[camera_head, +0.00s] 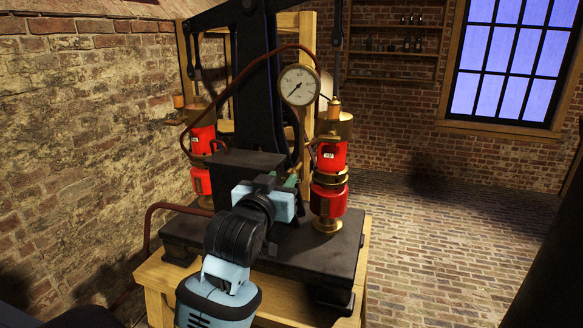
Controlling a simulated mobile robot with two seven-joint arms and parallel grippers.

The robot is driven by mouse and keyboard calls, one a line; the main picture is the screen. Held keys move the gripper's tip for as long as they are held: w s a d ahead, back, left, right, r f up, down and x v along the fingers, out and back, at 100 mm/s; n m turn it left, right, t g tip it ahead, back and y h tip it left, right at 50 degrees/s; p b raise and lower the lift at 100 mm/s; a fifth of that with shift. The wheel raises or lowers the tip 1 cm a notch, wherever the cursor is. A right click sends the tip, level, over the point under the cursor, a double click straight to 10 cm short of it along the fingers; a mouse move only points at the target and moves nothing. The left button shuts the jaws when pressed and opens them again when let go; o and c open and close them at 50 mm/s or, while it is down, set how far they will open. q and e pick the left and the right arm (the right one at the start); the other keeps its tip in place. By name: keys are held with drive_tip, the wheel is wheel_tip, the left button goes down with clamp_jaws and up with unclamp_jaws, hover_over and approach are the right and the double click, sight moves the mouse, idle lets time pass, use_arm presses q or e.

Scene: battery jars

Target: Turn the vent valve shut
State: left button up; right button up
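My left arm reaches up from the bottom of the head view to the black machine (262,95). Its light-blue wrist is at the dark block in the middle of the base, left of the right red cylinder. My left gripper (293,183) is largely hidden behind the wrist, so its fingers and any grip cannot be made out. A small greenish part shows just past the wrist. I cannot tell whether it is the vent valve; no valve handle shows clearly. A round white-faced gauge (299,86) sits above. My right gripper is not in view.
A red cylinder with brass fittings (329,197) stands close right of the wrist, another (202,160) to the left. A brown pipe arches over the wrist. The black base plate (310,262) rests on a wooden stand (152,278). Brick floor (445,235) at right is open.

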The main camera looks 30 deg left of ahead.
sight(287, 172)
use_arm(q)
drive_tip(key=shift+x, duration=3.85)
clamp_jaws()
